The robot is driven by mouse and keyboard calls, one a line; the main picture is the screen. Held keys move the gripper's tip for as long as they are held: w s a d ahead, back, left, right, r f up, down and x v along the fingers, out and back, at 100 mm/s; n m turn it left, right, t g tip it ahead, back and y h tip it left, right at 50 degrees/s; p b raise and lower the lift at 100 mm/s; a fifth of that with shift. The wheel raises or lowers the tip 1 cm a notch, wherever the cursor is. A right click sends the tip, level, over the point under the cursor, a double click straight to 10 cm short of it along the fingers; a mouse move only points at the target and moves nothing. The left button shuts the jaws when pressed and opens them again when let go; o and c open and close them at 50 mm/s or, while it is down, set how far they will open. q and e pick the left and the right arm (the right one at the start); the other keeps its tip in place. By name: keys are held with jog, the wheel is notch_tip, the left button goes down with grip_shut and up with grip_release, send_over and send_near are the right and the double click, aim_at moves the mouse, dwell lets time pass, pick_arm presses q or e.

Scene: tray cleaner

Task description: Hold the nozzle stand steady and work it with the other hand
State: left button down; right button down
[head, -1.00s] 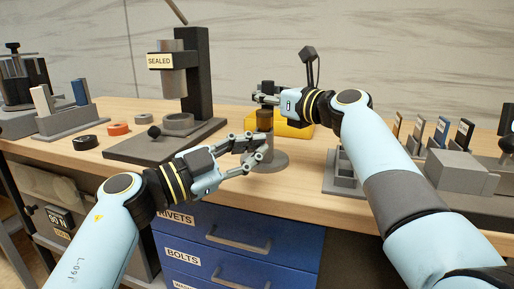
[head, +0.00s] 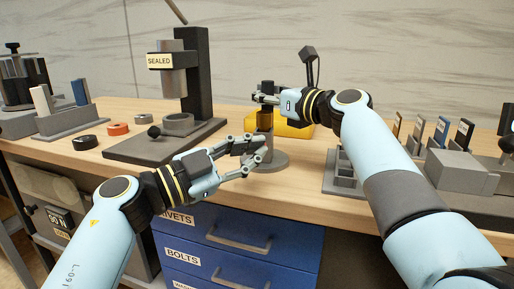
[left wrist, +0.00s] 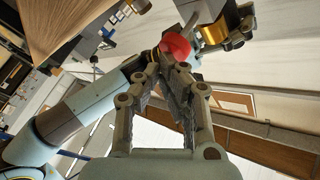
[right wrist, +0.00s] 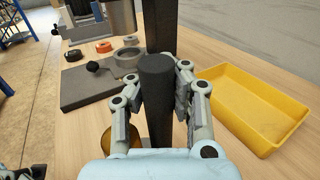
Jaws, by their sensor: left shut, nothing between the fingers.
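The nozzle stand stands upright near the bench's front edge in the head view, with a round grey base (head: 272,163), a brass-coloured body (head: 264,121) and a dark top (head: 267,87). My right gripper (head: 265,98) is at its upper part. In the right wrist view the dark column (right wrist: 157,105) sits between the fingers, which appear closed against it. My left gripper (head: 260,148) is shut and empty, low in front of the stand; whether it touches is unclear. In the left wrist view a red rounded piece (left wrist: 175,46) shows beyond the fingertips (left wrist: 167,60).
A yellow tray (right wrist: 250,105) lies behind the stand. A press marked SEALED (head: 196,85) stands at left on a dark base with a ball knob. Dark, orange and grey rings (head: 118,129) lie left of it. Grey holders (head: 463,172) are at right. Blue drawers (head: 235,225) are below.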

pick_arm(q)
jog(key=shift+s+a, duration=0.1)
jog(key=shift+s, duration=0.5)
jog(key=shift+s+a, duration=0.25)
jog(key=shift+s, duration=1)
jog(key=shift+s+a, duration=0.25)
jog(key=shift+s, duration=1)
pick_arm(e)
jog(key=c, duration=2)
grip_release()
jog(key=o, duration=0.7)
